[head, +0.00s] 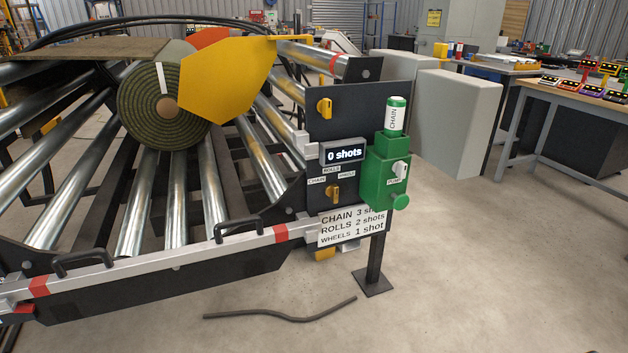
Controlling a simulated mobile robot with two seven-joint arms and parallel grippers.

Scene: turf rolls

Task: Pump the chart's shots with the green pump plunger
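The counter display (343,153) reads 0 shots. Neither gripper shows.
A turf roll (140,105) sits on steel rollers beside a yellow plate (228,80). A railing with black handles (238,228) runs along the front. A dark hose (280,314) lies on the floor. Floor right of the post (375,260) is clear; a workbench (580,98) stands beyond.

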